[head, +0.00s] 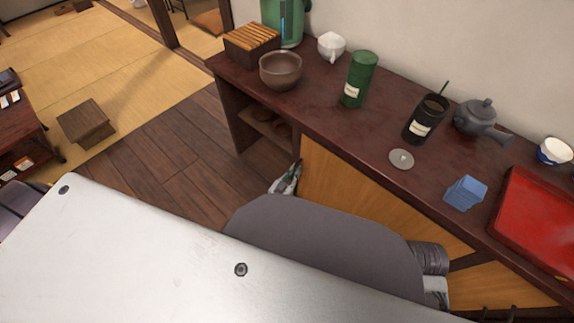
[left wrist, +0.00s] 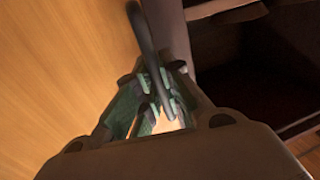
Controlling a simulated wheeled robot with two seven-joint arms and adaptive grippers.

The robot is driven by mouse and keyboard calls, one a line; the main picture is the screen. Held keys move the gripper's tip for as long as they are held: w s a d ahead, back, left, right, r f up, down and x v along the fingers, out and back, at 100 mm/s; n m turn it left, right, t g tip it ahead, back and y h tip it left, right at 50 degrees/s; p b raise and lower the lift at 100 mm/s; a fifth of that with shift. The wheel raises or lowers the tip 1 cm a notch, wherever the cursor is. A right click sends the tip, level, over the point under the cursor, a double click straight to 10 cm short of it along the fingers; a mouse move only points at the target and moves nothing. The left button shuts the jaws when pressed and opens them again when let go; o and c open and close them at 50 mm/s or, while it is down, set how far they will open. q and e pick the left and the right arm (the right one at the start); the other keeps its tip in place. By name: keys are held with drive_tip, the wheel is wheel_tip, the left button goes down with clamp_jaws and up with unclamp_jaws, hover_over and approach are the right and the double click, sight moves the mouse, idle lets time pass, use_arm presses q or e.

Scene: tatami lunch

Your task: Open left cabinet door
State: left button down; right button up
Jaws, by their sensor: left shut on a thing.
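The left cabinet door (head: 345,188) is a light wood panel on the front of the dark red-brown counter. It also fills the left of the left wrist view (left wrist: 60,60). My left gripper (head: 286,178) is at the door's left edge, beside the open shelf. In the left wrist view its green-grey fingers (left wrist: 155,108) are shut on a dark curved handle (left wrist: 148,40). The door looks shut or nearly so; my arm hides its lower part.
An open shelf (head: 262,120) lies left of the door. The counter (head: 310,105) bears a brown bowl (head: 281,70), a green canister (head: 360,78), a black canister (head: 426,117), a teapot (head: 478,117), a blue box (head: 466,193) and a red tray (head: 540,225). Wooden floor (head: 165,150) in front is clear.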

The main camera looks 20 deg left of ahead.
use_arm(q)
drive_tip(key=shift+s+d, duration=0.35)
drive_tip(key=shift+d, duration=0.5)
drive_tip(key=c, duration=1.5)
unclamp_jaws()
drive_tip(key=shift+s+a, duration=0.4)
drive_tip(key=shift+s, duration=1.55)
drive_tip(key=shift+s+a, duration=0.35)
drive_tip(key=shift+s, duration=1.65)
drive_tip(key=shift+s+a, duration=0.4)
drive_tip(key=shift+s, duration=1.55)
